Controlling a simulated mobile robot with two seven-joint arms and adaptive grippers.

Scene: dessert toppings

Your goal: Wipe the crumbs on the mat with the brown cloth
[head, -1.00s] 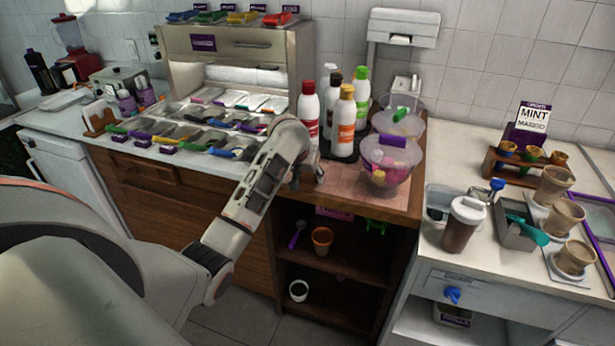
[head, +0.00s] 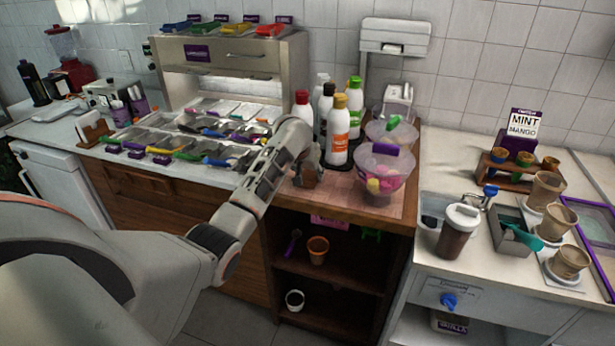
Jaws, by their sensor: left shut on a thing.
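My left gripper (head: 307,173) is low over the wooden counter, just in front of the sauce bottles. It is shut on the brown cloth (head: 306,180), of which only a small dark brown bit shows beneath the fingers. The pinkish mat (head: 345,198) lies on the counter under and to the right of the gripper. My forearm hides the mat's left part. Crumbs on the mat are too small to make out. My right gripper is out of view.
Several sauce bottles (head: 338,130) stand close behind the gripper. A clear bowl with a purple clip (head: 384,178) stands to its right, at the mat's far side. Topping trays (head: 190,140) are on the left. The front of the mat is clear.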

